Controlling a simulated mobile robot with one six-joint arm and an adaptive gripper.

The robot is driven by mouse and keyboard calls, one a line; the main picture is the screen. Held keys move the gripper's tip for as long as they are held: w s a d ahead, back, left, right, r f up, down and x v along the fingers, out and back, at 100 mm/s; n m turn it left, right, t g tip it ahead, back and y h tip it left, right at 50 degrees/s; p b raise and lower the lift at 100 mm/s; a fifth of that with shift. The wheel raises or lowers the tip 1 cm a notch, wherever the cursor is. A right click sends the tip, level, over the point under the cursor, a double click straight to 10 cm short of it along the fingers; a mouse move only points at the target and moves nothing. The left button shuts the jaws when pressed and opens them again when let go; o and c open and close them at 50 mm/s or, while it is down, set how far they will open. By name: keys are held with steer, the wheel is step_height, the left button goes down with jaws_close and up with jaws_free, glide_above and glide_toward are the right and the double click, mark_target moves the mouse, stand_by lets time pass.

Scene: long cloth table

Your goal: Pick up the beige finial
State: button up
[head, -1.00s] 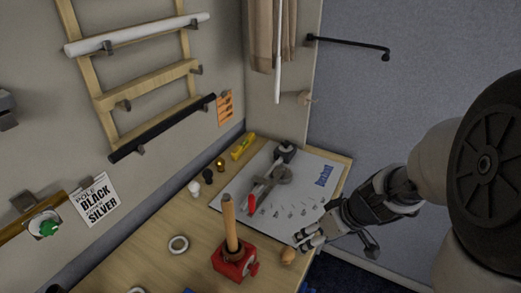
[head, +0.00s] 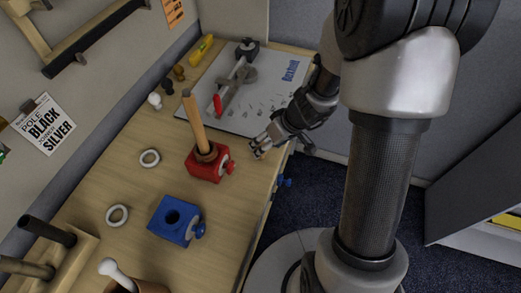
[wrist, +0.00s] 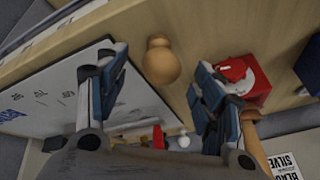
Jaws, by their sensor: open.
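The beige finial (wrist: 162,62), a rounded wooden knob with a narrower neck and cap, shows in the wrist view near the table edge. It lies between the two spread fingers of my gripper (wrist: 158,66), with a visible gap on each side. In the head view my gripper (head: 258,150) is low at the table's right edge, just right of the red vise. The finial cannot be made out there; the fingers seem to hide it. My gripper is open and holds nothing.
The red vise (head: 204,168) holds an upright wooden pole (head: 193,118) close beside my gripper. A white board (head: 224,105) with a tool on it lies behind.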

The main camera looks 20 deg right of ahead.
steer(key=b+x, duration=0.1)
steer(key=x, duration=0.3)
steer(key=shift+w+a+f, duration=0.1)
steer(key=shift+w+a, duration=0.05)
steer(key=shift+a, duration=0.1)
steer(key=shift+c, duration=0.2)
steer(key=c, duration=1.1)
